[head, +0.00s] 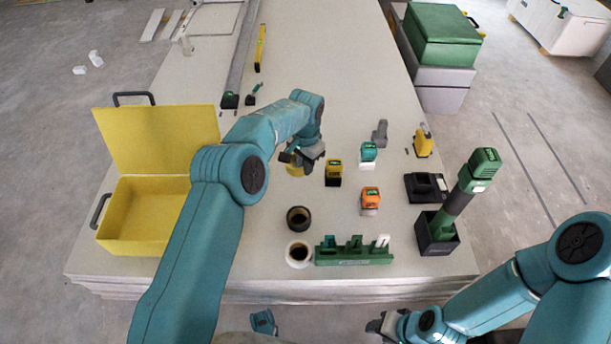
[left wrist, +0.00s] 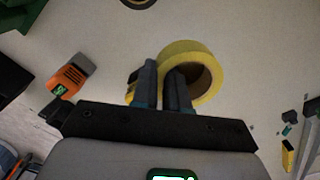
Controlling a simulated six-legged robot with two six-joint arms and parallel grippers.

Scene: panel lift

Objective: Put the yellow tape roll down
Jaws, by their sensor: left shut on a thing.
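The yellow tape roll (left wrist: 206,58) is a ring with a dark brown inside. In the left wrist view my left gripper (left wrist: 163,74) is shut on its wall, one finger outside and one in the hole. In the head view only a bit of the tape roll (head: 295,171) shows under my left gripper (head: 301,158), over the middle of the panel stack (head: 250,240). I cannot tell whether the roll touches the panel. My right gripper (head: 381,324) is low at the front, off the panel edge; its jaws are unclear.
An open yellow case (head: 135,245) stands at the left. A black roll (head: 298,218) and a white roll (head: 299,254) sit near the front, beside a green rack (head: 354,257). A yellow-black block (head: 333,173) and an orange tool (head: 370,198) stand right of the gripper.

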